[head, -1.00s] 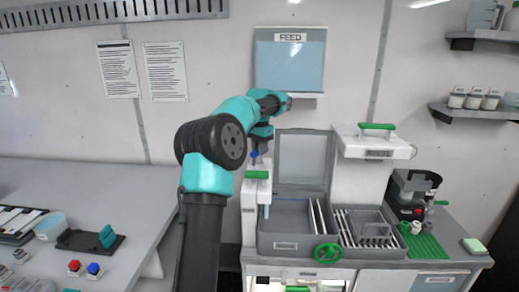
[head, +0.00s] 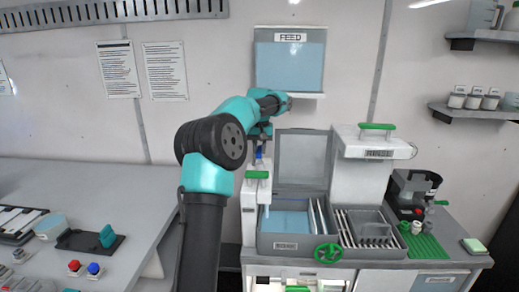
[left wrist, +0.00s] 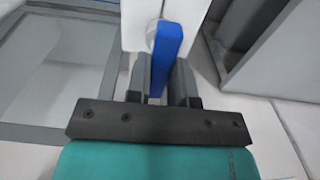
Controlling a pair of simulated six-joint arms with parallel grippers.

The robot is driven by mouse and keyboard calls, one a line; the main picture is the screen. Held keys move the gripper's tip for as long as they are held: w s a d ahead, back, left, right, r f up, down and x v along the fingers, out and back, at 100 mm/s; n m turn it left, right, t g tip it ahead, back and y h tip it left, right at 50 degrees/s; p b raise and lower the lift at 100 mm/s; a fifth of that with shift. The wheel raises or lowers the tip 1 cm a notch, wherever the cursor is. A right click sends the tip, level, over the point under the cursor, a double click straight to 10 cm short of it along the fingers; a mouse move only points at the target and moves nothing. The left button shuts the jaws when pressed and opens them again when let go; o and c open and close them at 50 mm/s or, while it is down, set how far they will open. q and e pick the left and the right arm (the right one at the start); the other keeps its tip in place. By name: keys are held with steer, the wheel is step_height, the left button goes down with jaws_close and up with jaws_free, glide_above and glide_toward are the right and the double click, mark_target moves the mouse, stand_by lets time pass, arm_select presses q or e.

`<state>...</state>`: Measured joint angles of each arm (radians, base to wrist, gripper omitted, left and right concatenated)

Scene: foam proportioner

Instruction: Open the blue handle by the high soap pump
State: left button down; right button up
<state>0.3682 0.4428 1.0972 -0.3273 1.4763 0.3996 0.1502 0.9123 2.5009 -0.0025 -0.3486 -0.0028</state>
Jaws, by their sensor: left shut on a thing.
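The blue handle (left wrist: 166,48) stands between the two fingers of my left gripper (left wrist: 160,82) in the left wrist view, beside a white body. The left gripper is shut on it. In the head view the blue handle (head: 259,153) shows only as a small patch below my left gripper (head: 258,138), above a green-topped white unit that I take for the soap pump (head: 256,190). My arm hides part of this area. My right gripper is not in view.
A grey basin (head: 281,243) with its lid raised holds light blue liquid (head: 288,222). A green wheel (head: 328,253) is on its front. The FEED tank (head: 290,62) hangs on the wall above. A white hood (head: 372,143) stands to the right.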

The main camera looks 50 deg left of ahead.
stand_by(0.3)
arm_select(q)
steer(key=c, duration=1)
jaws_free()
